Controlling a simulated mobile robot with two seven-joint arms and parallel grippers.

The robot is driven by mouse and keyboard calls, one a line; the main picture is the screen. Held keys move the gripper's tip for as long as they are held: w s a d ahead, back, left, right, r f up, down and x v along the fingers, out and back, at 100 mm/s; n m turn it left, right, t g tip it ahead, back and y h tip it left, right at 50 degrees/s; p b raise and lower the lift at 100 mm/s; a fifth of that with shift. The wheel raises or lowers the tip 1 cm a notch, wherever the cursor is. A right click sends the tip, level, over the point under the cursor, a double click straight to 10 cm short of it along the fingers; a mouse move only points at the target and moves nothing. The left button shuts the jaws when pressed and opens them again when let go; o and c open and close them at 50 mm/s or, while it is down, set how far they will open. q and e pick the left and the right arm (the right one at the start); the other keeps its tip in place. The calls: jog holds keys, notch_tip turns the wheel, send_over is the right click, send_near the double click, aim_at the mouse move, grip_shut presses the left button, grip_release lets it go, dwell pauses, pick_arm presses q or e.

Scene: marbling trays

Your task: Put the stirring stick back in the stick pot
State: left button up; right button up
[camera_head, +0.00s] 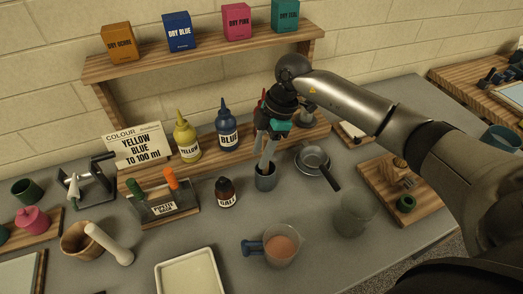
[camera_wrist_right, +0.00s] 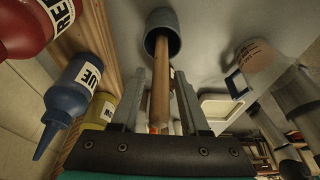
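The stirring stick (camera_wrist_right: 160,85) is a brown wooden rod. In the right wrist view its far end is inside the grey stick pot (camera_wrist_right: 165,20), and its near end points back between my fingers. The stick pot (camera_head: 265,180) stands on the grey table in the head view, right of the brown dropper bottle. My right gripper (camera_head: 266,160) points down just above the pot. Its fingers (camera_wrist_right: 160,80) stand on both sides of the stick with a small gap on each side, so it looks open. The fingers mostly hide the stick in the head view. My left gripper is not in view.
A dark pan (camera_head: 313,160) stands close right of the pot. The brown dropper bottle (camera_head: 226,193) is close left. Blue (camera_head: 227,130) and yellow (camera_head: 186,140) bottles stand behind on a wooden board. A beaker with pink liquid (camera_head: 281,246) and a white tray (camera_head: 190,274) are in front.

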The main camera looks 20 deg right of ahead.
jog(key=shift+o, duration=0.6)
jog(key=v, duration=1.5)
jog(key=shift+p, duration=0.4)
jog(key=shift+r, duration=0.1)
